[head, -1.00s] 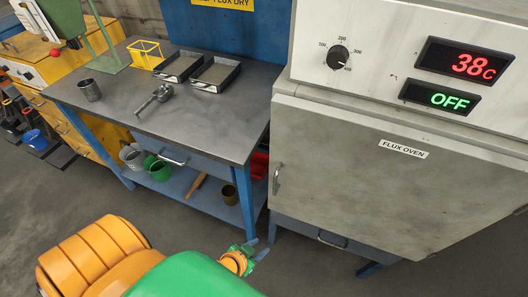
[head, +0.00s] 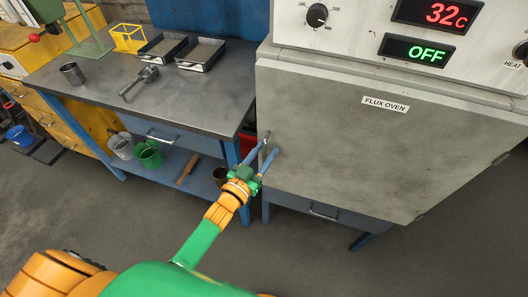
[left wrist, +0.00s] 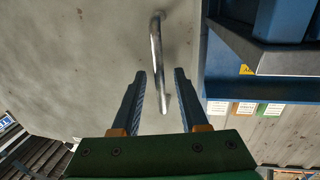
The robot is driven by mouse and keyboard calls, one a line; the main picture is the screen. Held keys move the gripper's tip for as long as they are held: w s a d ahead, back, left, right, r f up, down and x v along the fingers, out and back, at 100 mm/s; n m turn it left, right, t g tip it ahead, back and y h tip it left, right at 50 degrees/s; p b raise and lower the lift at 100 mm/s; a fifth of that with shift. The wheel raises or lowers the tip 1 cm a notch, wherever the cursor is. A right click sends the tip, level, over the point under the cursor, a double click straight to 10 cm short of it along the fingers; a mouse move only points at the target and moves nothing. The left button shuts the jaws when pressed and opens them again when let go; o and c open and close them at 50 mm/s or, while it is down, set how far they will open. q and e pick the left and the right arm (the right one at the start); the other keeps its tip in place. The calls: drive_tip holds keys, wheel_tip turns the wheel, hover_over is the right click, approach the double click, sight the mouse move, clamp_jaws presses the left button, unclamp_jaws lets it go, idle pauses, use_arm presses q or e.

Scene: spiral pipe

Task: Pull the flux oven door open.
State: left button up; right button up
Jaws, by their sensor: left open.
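The flux oven door (head: 370,145) is a grey panel with a "FLUX OVEN" label, and it looks shut. Its metal bar handle (left wrist: 156,45) is near the door's left edge; in the head view it is mostly hidden behind my fingers. My left gripper (head: 269,154) is open at the handle. In the left wrist view the fingers (left wrist: 160,80) stand apart, with the handle's lower end showing between them. I cannot tell whether they touch it. My right gripper is not in view.
A workbench (head: 195,105) stands left of the oven, holding a metal cup (head: 72,73), a scoop (head: 140,82), two trays and a yellow basket (head: 128,38). Buckets (head: 148,154) sit on its lower shelf. A drawer (head: 325,210) is under the oven. The floor in front is clear.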

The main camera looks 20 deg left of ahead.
use_arm(q)
clamp_jaws()
idle(1.3)
